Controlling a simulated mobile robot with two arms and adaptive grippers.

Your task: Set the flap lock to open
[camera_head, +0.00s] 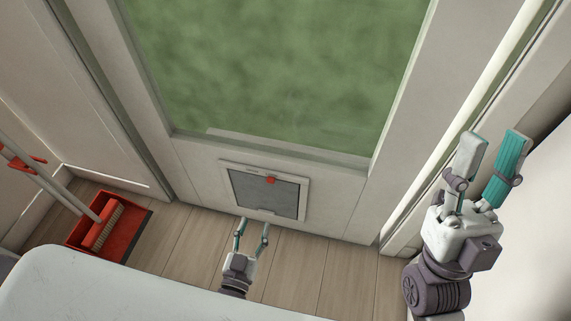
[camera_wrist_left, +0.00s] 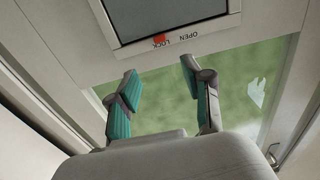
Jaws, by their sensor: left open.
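A grey flap (camera_head: 265,195) in a pale frame is set low in the door below the glass. A small red lock tab (camera_head: 271,180) sits at its top edge, right of the middle. In the left wrist view the flap (camera_wrist_left: 160,12) is upside down; its red tab (camera_wrist_left: 159,38) sits beside printed OPEN and LOCK, at the end of the lettering that appears to be LOCK. My left gripper (camera_head: 253,222) is open and empty, just below the flap in the head view; its fingers (camera_wrist_left: 158,72) are apart from the tab. My right gripper (camera_head: 495,145) is open and empty at the right.
A red dustpan (camera_head: 128,235) with a brush (camera_head: 103,232) lies on the wooden floor (camera_head: 180,240) at the left. A white rounded surface (camera_head: 110,295) fills the lower left foreground. The large window (camera_head: 280,70) is above the flap.

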